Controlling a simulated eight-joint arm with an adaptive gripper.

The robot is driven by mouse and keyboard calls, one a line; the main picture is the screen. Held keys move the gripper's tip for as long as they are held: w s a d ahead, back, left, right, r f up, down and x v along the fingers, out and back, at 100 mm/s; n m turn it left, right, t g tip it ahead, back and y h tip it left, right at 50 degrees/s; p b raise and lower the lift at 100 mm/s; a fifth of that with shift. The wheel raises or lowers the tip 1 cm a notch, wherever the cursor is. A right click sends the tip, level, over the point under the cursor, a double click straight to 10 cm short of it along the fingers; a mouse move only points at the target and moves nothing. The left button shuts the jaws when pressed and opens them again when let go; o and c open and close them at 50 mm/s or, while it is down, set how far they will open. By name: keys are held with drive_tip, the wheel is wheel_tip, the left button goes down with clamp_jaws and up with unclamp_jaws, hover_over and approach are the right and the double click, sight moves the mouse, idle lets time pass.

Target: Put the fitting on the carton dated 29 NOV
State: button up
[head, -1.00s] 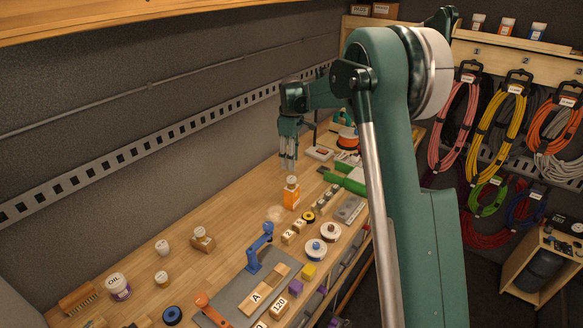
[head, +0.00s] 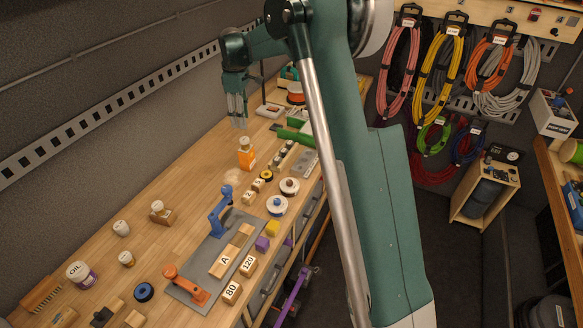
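My gripper (head: 239,122) hangs fingers-down over the far part of the wooden bench, above and behind an orange bottle with a white cap (head: 246,158). The fingers look close together, but I cannot tell whether they are open or shut, or whether anything is between them. I cannot make out the fitting in this view. No carton with a readable 29 NOV date shows. A white box with a dark label (head: 553,116) stands at the right, its print too small to read.
The bench (head: 185,180) holds a grey mat (head: 196,262) with a blue clamp, lettered blocks, spools and small jars. Coiled cords (head: 435,70) hang on the back wall. A small wooden cabinet (head: 486,190) stands on the floor at right. Dark floor lies clear between.

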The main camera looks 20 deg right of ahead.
drive_tip(key=s+d+r+m+t, duration=0.1)
drive_tip(key=s+d+r+m, duration=0.1)
drive_tip(key=s+r, duration=0.5)
drive_tip(key=s+d+r+m+t, duration=0.15)
drive_tip(key=s+r, duration=0.25)
drive_tip(key=s, duration=0.6)
drive_tip(key=s+d+r+m+t, duration=0.1)
drive_tip(key=s+r+m, duration=0.1)
drive_tip(key=s+r, duration=0.5)
drive_tip(key=s+d+f+m+t, duration=0.1)
drive_tip(key=s+f+m, duration=0.2)
drive_tip(key=s, duration=1.2)
drive_tip(key=s+d+f+m+t, duration=0.1)
drive_tip(key=s+f, duration=0.5)
drive_tip(key=s, duration=0.9)
drive_tip(key=shift+s+d+m+t, duration=0.15)
drive_tip(key=shift+d+m+t, duration=0.2)
drive_tip(key=shift+m+t, duration=0.6)
